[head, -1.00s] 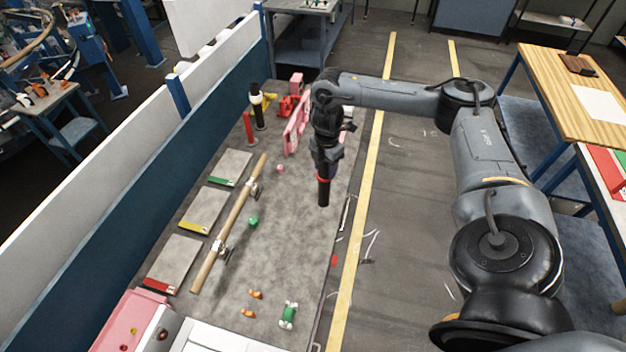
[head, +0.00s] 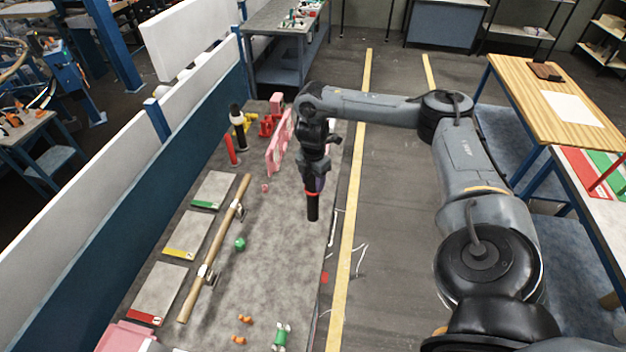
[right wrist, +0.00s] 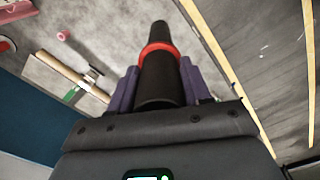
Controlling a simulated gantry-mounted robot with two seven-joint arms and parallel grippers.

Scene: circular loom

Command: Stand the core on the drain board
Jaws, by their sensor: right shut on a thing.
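The core is a black cylinder (head: 313,208) with a red ring, held in my right gripper (head: 314,186). It hangs about upright above the grey bench top, near its right edge. In the right wrist view the black core (right wrist: 158,78) sits between the purple fingers of my right gripper (right wrist: 158,92), its red-ringed end pointing away. Three flat grey boards lie along the bench's left side, with a green (head: 213,190), yellow (head: 188,235) and red (head: 158,292) strip. I cannot tell which thing is the drain board. My left gripper is not in view.
A wooden rod (head: 214,248) on metal clips lies beside the boards. A green ball (head: 239,243) and pink items (head: 279,150) are on the bench (head: 285,270). Black and red posts (head: 239,127) stand at its far left. A side table (head: 590,185) with red and green panels is at right.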

